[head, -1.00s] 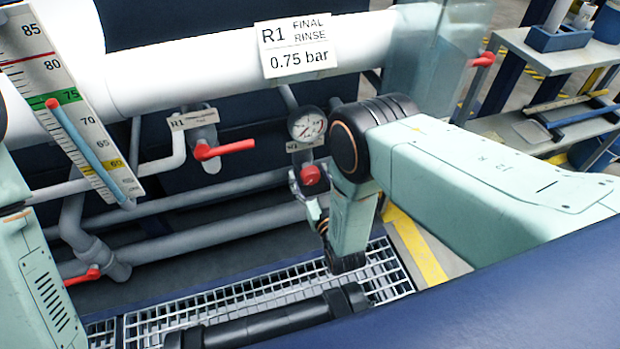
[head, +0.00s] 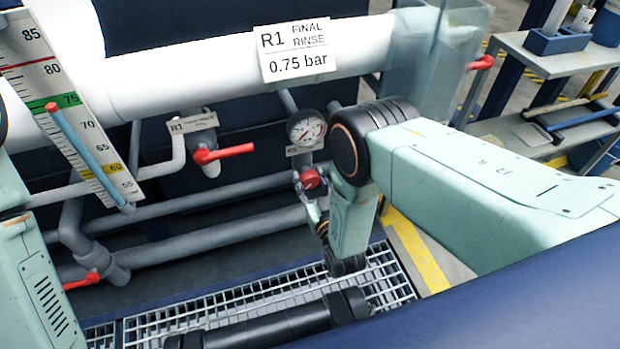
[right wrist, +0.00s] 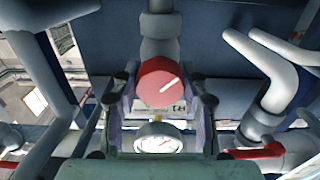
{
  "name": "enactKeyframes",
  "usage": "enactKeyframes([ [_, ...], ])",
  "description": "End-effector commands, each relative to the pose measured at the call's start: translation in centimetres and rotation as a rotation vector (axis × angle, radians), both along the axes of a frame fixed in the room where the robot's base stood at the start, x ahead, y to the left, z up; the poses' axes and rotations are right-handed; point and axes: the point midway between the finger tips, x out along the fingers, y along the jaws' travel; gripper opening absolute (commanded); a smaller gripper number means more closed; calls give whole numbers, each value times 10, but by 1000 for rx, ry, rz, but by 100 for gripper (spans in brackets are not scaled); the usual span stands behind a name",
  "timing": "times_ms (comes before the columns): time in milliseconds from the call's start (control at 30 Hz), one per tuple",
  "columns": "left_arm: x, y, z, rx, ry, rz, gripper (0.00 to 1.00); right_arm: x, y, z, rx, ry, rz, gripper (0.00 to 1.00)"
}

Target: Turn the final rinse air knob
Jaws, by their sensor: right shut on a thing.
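The red final rinse air knob (head: 311,179) sits below a round pressure gauge (head: 306,129) in the head view. The gauge (right wrist: 158,140) also shows below the knob in the right wrist view. My left gripper is not in view.
A sign (head: 295,50) reads "R1 FINAL RINSE 0.75 bar" on the white pipe (head: 190,70). A red lever valve (head: 222,152) stands left of the gauge. Grey pipes run behind, above a floor grating (head: 230,305). A scale board (head: 75,100) is at the left.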

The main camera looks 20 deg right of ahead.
Motion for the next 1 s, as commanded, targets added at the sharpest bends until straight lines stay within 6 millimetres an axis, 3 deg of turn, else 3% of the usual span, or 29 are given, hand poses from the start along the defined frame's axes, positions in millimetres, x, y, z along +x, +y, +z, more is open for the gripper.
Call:
enactKeyframes([
  [367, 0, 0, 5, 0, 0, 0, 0, 0, 0, 1, 104, 4, 0, 12],
  [1000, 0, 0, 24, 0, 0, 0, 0, 0, 0, 1, 680, 24, 0, 12],
])
